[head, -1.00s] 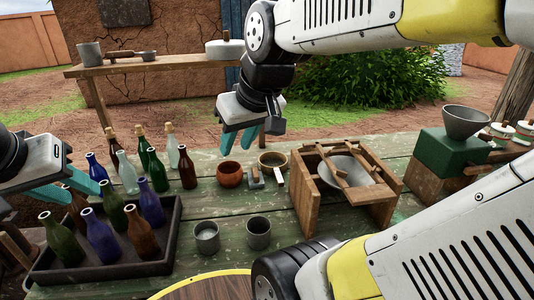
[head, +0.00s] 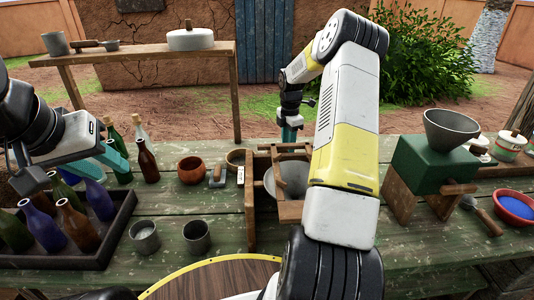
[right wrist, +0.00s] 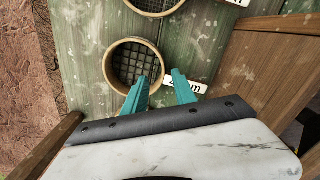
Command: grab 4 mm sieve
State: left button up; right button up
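In the right wrist view, a round sieve (right wrist: 126,50) with a wooden rim and dark mesh lies on the green table. A white label (right wrist: 187,82) beside it is partly covered by a finger; its number is not clear. A second round sieve (right wrist: 155,14) is cut off at the top edge. I cannot tell which is the 4 mm sieve. My right gripper (right wrist: 160,90) is open and empty, its fingertips over the near side of the first sieve. In the head view my right gripper (head: 289,133) is beyond the wooden frame. My left gripper (head: 103,170) is open above the bottles.
A wooden frame (head: 251,215) with a bowl stands mid-table, partly behind my right arm. A bottle tray (head: 122,220) is at left, two grey cups (head: 196,237) at front. A green grinder (head: 437,163) with a funnel stands at right.

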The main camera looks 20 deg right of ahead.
jog(key=f, duration=0.3)
jog(key=shift+d+f, duration=0.15)
jog(key=shift+d, duration=0.1)
jog(key=f, duration=0.5)
jog(key=shift+s+a+f, duration=0.15)
jog(key=shift+s+f, duration=0.1)
jog(key=shift+f, duration=0.1)
grip_shut()
dwell(0.8)
